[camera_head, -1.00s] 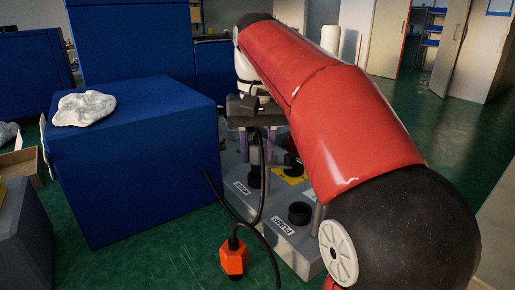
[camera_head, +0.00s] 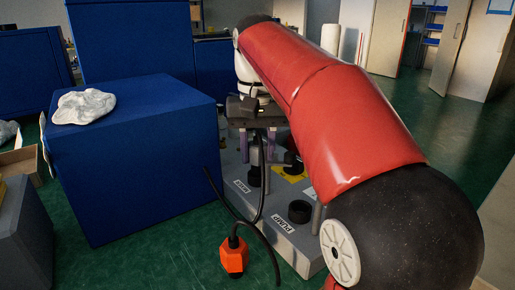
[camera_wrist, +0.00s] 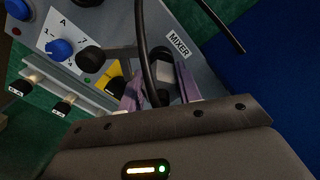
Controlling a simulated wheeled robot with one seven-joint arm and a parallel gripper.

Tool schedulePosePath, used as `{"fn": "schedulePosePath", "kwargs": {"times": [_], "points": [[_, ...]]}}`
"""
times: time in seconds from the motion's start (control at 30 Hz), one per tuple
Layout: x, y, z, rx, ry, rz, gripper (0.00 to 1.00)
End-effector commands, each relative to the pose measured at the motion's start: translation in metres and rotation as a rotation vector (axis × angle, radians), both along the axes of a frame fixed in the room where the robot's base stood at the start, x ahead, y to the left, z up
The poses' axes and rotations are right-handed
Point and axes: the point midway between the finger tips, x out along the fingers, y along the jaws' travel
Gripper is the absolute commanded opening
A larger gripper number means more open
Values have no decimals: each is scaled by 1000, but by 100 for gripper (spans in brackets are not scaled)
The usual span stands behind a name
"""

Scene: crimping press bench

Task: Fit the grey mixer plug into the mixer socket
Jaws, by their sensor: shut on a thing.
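My gripper (camera_wrist: 160,88) has its purple fingers shut on the grey mixer plug (camera_wrist: 163,70), seen in the wrist view with a black cable rising from it. The plug is in front of the dark round mixer socket (camera_wrist: 157,56), beside the MIXER label (camera_wrist: 179,45). I cannot tell whether the plug touches the socket. In the head view my gripper (camera_head: 257,143) is above the MIXER end of the grey panel box, over the dark mixer socket (camera_head: 254,178). The plug is mostly hidden there by the cable and gripper.
The pump socket (camera_head: 299,212) is open on the near part of the panel. An orange plug (camera_head: 233,257) hangs on a cable in front. A large blue box (camera_head: 140,165) stands close on the left, with a crumpled pale cloth (camera_head: 84,105) on top. Knobs (camera_wrist: 59,49) sit across the panel.

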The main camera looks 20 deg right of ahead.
Motion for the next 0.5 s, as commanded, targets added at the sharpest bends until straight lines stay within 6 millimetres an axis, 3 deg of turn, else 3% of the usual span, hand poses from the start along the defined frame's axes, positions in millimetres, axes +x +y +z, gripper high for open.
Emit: {"fn": "schedulePosePath", "kwargs": {"times": [0.5], "points": [[0, 0, -6, 0, 0, 0, 11]]}}
